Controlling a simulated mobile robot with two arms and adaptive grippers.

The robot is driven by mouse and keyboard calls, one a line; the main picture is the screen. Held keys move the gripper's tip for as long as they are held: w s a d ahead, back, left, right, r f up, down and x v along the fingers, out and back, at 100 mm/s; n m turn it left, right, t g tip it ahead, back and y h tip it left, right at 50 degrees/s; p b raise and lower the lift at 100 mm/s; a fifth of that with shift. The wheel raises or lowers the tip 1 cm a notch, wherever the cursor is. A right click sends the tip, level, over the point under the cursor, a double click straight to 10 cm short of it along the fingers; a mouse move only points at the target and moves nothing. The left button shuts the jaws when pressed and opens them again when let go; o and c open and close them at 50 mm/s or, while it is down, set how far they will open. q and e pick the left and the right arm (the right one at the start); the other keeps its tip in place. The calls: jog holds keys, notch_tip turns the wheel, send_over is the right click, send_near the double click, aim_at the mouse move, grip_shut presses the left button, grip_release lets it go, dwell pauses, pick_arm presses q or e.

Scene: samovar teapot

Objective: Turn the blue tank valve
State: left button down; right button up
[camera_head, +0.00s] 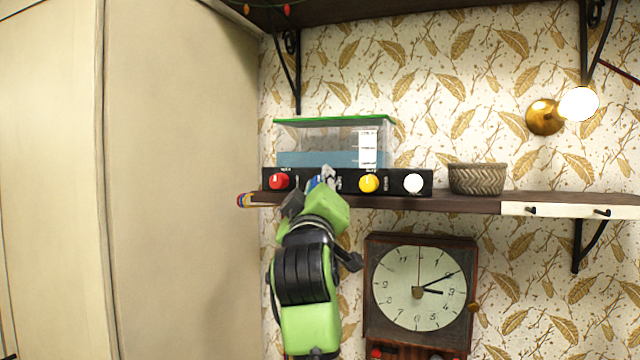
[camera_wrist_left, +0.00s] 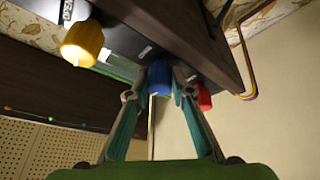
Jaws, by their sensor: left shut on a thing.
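The blue valve (camera_wrist_left: 159,78) is a ribbed blue knob on the black panel (camera_head: 425,184) below the clear tank. In the head view my left gripper mostly covers it, and only a bit of blue (camera_head: 314,182) shows. My left gripper (camera_wrist_left: 158,92) has a finger on each side of the blue knob and is shut on it; it also shows in the head view (camera_head: 324,178). The tank (camera_head: 300,135) has a green rim and blue liquid in its lower part. My right gripper is in neither view.
A red knob (camera_head: 279,181) sits left of the blue one, and a yellow knob (camera_head: 369,183) and a white knob (camera_head: 413,183) sit to its right. The panel stands on a shelf (camera_head: 470,203) with a woven basket (camera_head: 477,178). A clock (camera_head: 419,288) hangs below, right of my left arm.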

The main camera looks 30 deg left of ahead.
pick_arm(q)
jog(key=shift+n+g+y, duration=0.3)
jog(key=shift+n, duration=0.1)
jog(key=c, duration=1.8)
grip_release()
jog(key=shift+o, duration=0.2)
jog(key=v, duration=0.7)
jog(key=shift+s, duration=0.25)
jog(key=shift+f, duration=0.15)
jog(key=shift+d, duration=0.1)
